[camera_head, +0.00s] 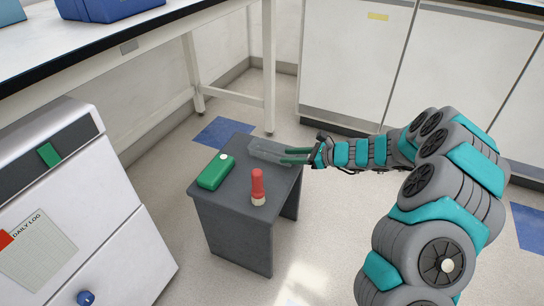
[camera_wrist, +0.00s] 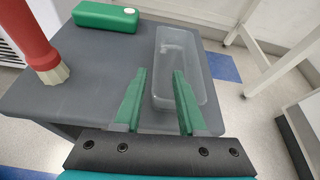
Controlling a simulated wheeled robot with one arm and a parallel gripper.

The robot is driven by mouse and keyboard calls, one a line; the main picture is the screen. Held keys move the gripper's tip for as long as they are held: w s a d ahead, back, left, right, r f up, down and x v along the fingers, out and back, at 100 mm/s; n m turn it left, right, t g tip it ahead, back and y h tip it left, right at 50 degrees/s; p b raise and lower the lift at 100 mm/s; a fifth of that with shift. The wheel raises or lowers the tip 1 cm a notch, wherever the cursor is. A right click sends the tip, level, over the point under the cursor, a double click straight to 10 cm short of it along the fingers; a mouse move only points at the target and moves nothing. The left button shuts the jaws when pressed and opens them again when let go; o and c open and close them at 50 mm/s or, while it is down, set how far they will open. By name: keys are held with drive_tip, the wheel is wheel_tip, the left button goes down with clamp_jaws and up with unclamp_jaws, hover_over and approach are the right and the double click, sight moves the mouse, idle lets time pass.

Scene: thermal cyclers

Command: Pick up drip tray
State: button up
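The drip tray is a clear, shallow, see-through tray (camera_wrist: 186,60) lying on a small grey table. In the head view the tray (camera_head: 265,150) is at the table's back right corner. My gripper (camera_wrist: 160,75) has two green fingers, spread apart with a gap between them. In the wrist view the right finger overlaps the tray's inside and the left finger lies to the left of its left wall. In the head view my gripper (camera_head: 286,156) reaches in from the right at the tray. I cannot tell whether the fingers touch the wall.
The grey table (camera_head: 230,195) also holds a green box (camera_head: 215,172) with a white button and a red bottle-like object (camera_head: 258,185) with a pale base. A white machine (camera_head: 80,215) stands at left. A white bench (camera_head: 150,40) and cabinets (camera_head: 350,60) stand behind.

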sight(271, 163)
drive_tip(key=x, duration=0.7)
drive_tip(key=shift+s+a+f, duration=0.15)
drive_tip(key=shift+s+a, duration=0.15)
drive_tip(key=shift+c, duration=0.2)
clamp_jaws()
idle(0.9)
